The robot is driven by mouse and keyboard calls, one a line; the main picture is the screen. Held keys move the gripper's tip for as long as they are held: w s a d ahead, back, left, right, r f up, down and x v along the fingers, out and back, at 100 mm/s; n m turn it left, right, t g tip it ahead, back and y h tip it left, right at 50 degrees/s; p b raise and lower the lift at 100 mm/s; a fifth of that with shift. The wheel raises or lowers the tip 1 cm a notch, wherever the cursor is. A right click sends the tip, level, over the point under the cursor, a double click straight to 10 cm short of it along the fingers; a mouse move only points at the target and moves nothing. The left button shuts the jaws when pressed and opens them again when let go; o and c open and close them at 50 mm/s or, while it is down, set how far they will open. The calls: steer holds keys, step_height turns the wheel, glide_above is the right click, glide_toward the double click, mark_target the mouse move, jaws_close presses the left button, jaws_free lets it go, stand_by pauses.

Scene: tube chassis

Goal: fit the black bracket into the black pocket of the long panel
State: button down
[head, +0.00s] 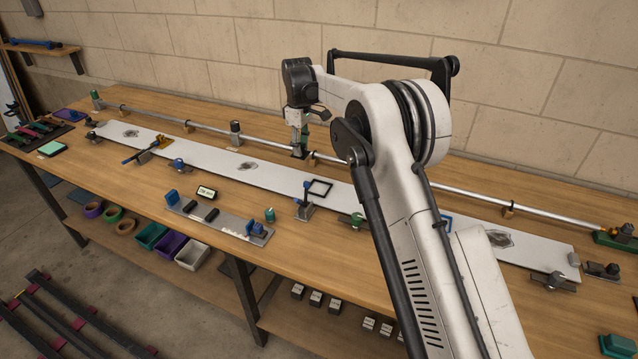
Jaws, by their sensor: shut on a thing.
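The long white panel (220,157) lies along the bench, running from the far left to the lower right. A black square frame, which looks like the black pocket (328,184), shows at its near edge around the middle. My gripper (299,144) points down near the silver rail, behind the panel and up and left of the black frame. It is shut on a small dark piece (299,153), which looks like the black bracket. The piece's shape is mostly hidden, and I cannot tell whether it touches anything.
A silver rail (400,177) on wooden blocks runs behind the panel. Clamps, such as one with a blue handle (178,164), line the panel's near edge. A grey plate (220,219) with blue and black parts sits in front. My arm hides part of the panel and rail.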

glide_above(319, 189)
step_height(319, 189, down, 5)
steer(key=shift+f, duration=2)
steer(key=shift+f, duration=0.2)
steer(key=c, duration=1.5)
jaws_free()
steer(key=shift+r, duration=0.2)
